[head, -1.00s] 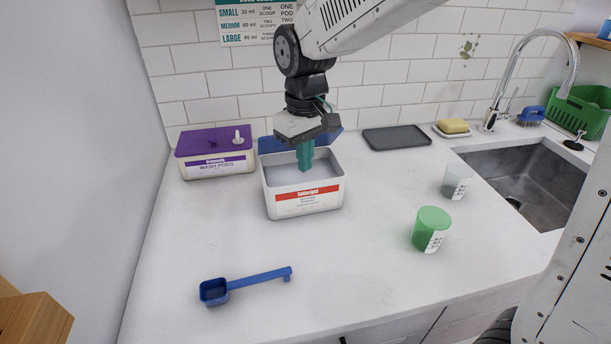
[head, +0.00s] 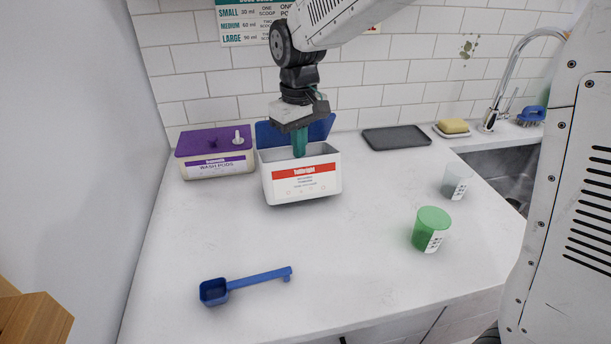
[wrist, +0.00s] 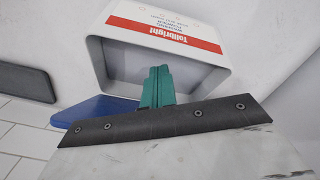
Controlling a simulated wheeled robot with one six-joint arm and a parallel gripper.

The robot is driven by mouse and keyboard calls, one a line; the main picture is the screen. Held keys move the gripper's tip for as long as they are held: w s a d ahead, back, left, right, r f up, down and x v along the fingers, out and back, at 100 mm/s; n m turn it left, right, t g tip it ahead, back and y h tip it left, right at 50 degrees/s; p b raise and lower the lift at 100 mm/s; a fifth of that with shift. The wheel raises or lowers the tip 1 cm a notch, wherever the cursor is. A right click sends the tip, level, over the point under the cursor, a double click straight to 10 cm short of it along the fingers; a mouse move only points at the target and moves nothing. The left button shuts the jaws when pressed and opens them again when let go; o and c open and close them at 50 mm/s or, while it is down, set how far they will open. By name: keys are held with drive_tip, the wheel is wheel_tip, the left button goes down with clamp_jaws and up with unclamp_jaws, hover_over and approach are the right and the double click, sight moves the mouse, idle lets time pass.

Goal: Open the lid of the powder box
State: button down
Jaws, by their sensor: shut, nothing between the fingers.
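The powder box (head: 303,183) is white with a red "Tollbright" label, on the counter at the back. In the wrist view my gripper's teal fingers (wrist: 158,82) reach over the opening of the box (wrist: 95,62). Whether they touch a wall is unclear.
A purple-lidded wash pods box (head: 216,165) stands close on the left. A blue scoop (head: 245,282) lies in front. A green cup (head: 431,230) and a clear cup (head: 456,182) stand right. A grey tray (head: 396,138) lies behind. The counter's middle is clear.

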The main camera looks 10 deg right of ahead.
drive_tip(key=shift+w+a, duration=0.15)
drive_tip(key=shift+w, duration=3.1)
drive_tip(key=shift+s+r, duration=0.5)
drive_tip(key=shift+r, duration=1.15)
drive_tip(key=shift+s+r, duration=0.5)
drive_tip(key=shift+r, duration=1.2)
drive_tip(key=shift+s+r, duration=0.5)
drive_tip(key=shift+r, duration=1.15)
drive_tip(key=shift+s+f, duration=0.15)
drive_tip(key=shift+f, duration=0.15)
drive_tip(key=s+d+f+m, duration=0.1)
drive_tip(key=s+d, duration=0.4)
drive_tip(key=s, duration=0.5)
drive_tip(key=s+d+f+m+t, duration=0.1)
drive_tip(key=s+d+f+m, duration=0.1)
drive_tip(key=s+d, duration=0.4)
drive_tip(key=s+d+f+m, duration=0.1)
drive_tip(key=s+d+m, duration=0.2)
drive_tip(key=s, duration=1.3)
drive_tip(key=shift+d+f, duration=0.35)
drive_tip(key=shift+d, duration=0.85)
